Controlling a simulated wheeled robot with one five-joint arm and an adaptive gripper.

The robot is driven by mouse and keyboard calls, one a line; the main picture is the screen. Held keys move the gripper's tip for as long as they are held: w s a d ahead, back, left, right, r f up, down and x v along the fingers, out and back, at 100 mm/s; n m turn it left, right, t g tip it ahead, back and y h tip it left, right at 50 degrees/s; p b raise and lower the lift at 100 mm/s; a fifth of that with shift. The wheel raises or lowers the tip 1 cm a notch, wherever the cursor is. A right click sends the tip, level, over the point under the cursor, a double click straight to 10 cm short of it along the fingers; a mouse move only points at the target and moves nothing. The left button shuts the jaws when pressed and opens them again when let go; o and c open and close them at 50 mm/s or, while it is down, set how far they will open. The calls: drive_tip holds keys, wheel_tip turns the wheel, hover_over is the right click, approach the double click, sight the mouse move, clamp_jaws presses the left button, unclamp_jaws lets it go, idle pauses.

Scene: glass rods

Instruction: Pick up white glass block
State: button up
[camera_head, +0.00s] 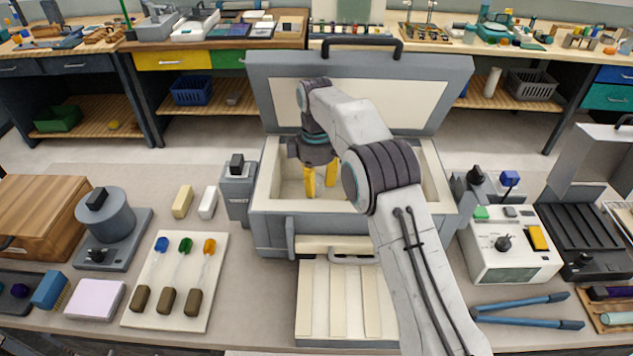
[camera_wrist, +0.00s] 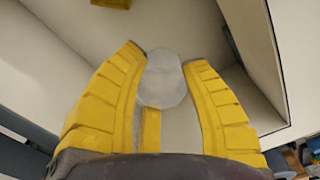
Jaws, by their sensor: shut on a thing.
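The white glass block (camera_wrist: 164,82) is a pale, many-sided lump between the two yellow fingers of my gripper (camera_wrist: 164,56) in the wrist view. The fingers are shut on it near their tips. In the head view my gripper (camera_head: 320,178) points down inside the open grey box (camera_head: 272,222) with cream lining. The held block cannot be made out there. The wrist view shows pale walls and floor of the box around the fingers. I cannot tell whether the block touches the floor.
The box's raised lid (camera_head: 430,95) stands behind my arm, and its walls surround the gripper. A white block (camera_head: 208,202) and a cream block (camera_head: 183,201) lie on the bench to the left. A control unit (camera_head: 505,250) stands close on the right.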

sight(316, 178)
wheel_tip(316, 178, up, 8)
drive_tip(key=p, duration=0.8)
drive_tip(key=shift+r, duration=1.5)
drive_tip(key=shift+s+f+b, duration=0.15)
drive_tip(key=shift+s+b, duration=0.05)
drive_tip(key=shift+b, duration=0.2)
drive_tip(key=s+b, duration=1.4)
drive_tip(key=s, duration=0.1)
drive_tip(key=shift+s, duration=0.3)
